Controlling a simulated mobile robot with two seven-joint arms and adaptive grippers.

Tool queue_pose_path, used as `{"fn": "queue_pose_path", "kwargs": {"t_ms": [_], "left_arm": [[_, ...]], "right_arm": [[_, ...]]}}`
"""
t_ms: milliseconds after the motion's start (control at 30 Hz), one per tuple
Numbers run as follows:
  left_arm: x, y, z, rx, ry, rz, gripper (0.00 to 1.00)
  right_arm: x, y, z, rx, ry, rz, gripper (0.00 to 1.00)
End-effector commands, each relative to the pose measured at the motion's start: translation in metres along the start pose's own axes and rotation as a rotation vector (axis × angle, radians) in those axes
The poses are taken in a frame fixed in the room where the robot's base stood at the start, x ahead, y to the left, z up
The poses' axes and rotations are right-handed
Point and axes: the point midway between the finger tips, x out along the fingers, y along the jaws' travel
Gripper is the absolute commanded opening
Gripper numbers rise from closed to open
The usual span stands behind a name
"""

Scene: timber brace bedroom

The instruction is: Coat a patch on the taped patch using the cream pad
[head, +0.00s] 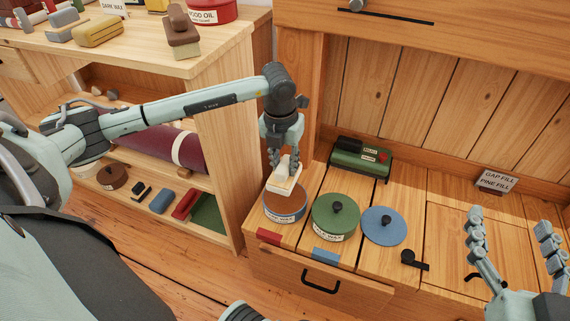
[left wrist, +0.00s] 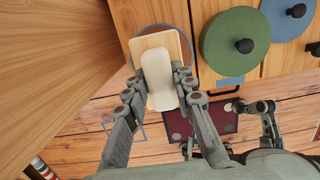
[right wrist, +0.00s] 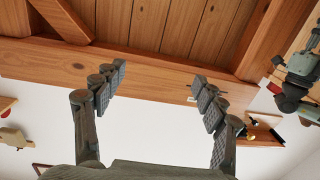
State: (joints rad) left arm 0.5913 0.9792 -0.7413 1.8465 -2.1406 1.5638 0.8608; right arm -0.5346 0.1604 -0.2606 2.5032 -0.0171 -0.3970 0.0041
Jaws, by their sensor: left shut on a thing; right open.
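The cream pad (head: 286,184) has a pale block with a rounded handle. My left gripper (head: 284,160) is shut on its handle and points down. The left wrist view shows the pad (left wrist: 140,44) between the fingers of the left gripper (left wrist: 160,82). The pad is over the back of an open blue tin (head: 284,208) of brown wax; I cannot tell whether they touch. A thin blue outline (left wrist: 140,133) on wood shows in the left wrist view; I cannot tell whether it is the taped patch. My right gripper (head: 510,222) is open and empty at the right.
A green lidded tin (head: 336,216) stands right of the open tin. A blue knobbed lid (head: 384,226) lies beside it. A green box (head: 361,158) and a gap-fill label block (head: 495,181) are at the back. A shelf unit (head: 215,165) rises at left.

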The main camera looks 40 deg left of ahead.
Motion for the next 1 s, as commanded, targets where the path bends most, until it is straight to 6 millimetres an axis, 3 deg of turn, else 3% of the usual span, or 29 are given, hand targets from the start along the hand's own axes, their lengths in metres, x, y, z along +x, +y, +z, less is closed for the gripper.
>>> {"fn": "queue_pose_path", "kwargs": {"t_ms": [467, 833, 1000], "left_arm": [[0.017, 0.000, -0.002, -0.005, 0.001, 0.000, 0.02], [0.031, 0.000, -0.004, -0.004, 0.000, 0.000, 0.02], [0.046, 0.000, -0.005, -0.004, 0.000, 0.000, 0.02]], "right_arm": [[-0.003, -0.015, -0.044, 0.032, 0.231, -0.030, 0.71], [-0.018, -0.026, -0.085, 0.067, 0.448, -0.052, 0.71], [-0.026, -0.021, -0.100, 0.061, 0.583, -0.041, 0.71]]}}
